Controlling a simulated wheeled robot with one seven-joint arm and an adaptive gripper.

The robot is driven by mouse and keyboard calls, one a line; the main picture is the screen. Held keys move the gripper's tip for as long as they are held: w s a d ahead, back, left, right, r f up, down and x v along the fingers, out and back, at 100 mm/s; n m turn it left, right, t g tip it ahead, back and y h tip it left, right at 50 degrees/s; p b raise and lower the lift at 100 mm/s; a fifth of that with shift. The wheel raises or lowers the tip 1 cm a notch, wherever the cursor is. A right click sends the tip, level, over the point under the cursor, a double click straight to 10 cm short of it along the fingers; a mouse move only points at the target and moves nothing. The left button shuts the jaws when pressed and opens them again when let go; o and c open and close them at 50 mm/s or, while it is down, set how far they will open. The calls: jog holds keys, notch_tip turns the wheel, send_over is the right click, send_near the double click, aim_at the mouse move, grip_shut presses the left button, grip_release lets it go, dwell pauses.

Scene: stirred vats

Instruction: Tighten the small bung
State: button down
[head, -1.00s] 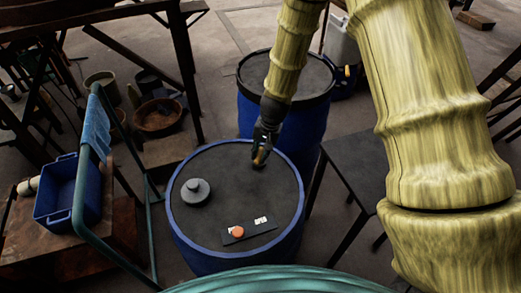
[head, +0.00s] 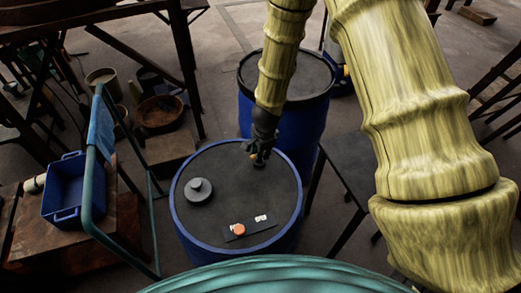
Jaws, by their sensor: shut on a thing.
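The blue drum (head: 178,217) stands in the middle of the head view, with a dark flat top. My gripper (head: 258,164) points down at the far right part of this top. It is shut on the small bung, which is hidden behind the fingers. A larger grey bung (head: 198,189) with a raised knob sits on the left of the top, apart from my gripper.
A dark plate (head: 250,229) with an orange button (head: 239,229) and white labels lies on the near part of the drum top. A second blue drum (head: 308,125) stands behind. A dark table (head: 352,165) is at right, and a blue crate (head: 72,190) at left.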

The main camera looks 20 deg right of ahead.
jog(key=shift+m, duration=0.6)
jog(key=c, duration=1.3)
grip_release()
jog(key=shift+r, duration=0.1)
jog(key=shift+s+r, duration=0.4)
jog(key=shift+r, duration=1.55)
jog(key=shift+s+r, duration=0.4)
jog(key=shift+r, duration=1.5)
jog(key=shift+s+r, duration=0.4)
jog(key=shift+r, duration=1.55)
